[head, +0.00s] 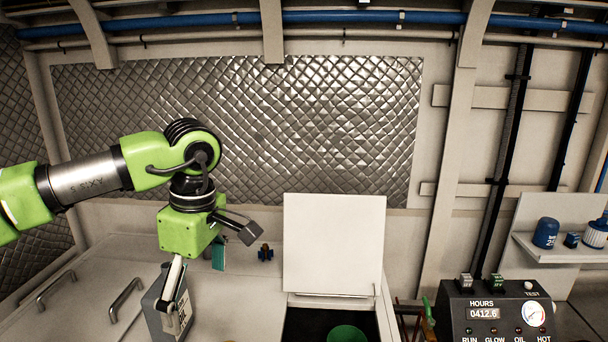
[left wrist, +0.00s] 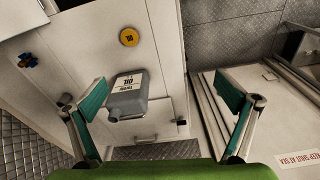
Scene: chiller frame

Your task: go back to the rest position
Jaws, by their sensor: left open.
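My left gripper (head: 208,266) hangs from the green arm that comes in from the left in the head view. It is open, with its fingers wide apart. In the left wrist view the two teal-padded fingers (left wrist: 162,92) have nothing between them in their grip. A grey oil jug (head: 157,316) with a white label is on the pale counter below the gripper in the head view. The jug also shows in the left wrist view (left wrist: 128,102), beyond the fingers and apart from them. My right gripper is in neither view.
A white lid (head: 334,243) stands raised behind a dark opening with a green container (head: 347,334) inside. A control panel (head: 498,316) with a gauge is at the right. Blue filters (head: 545,233) stand on a shelf.

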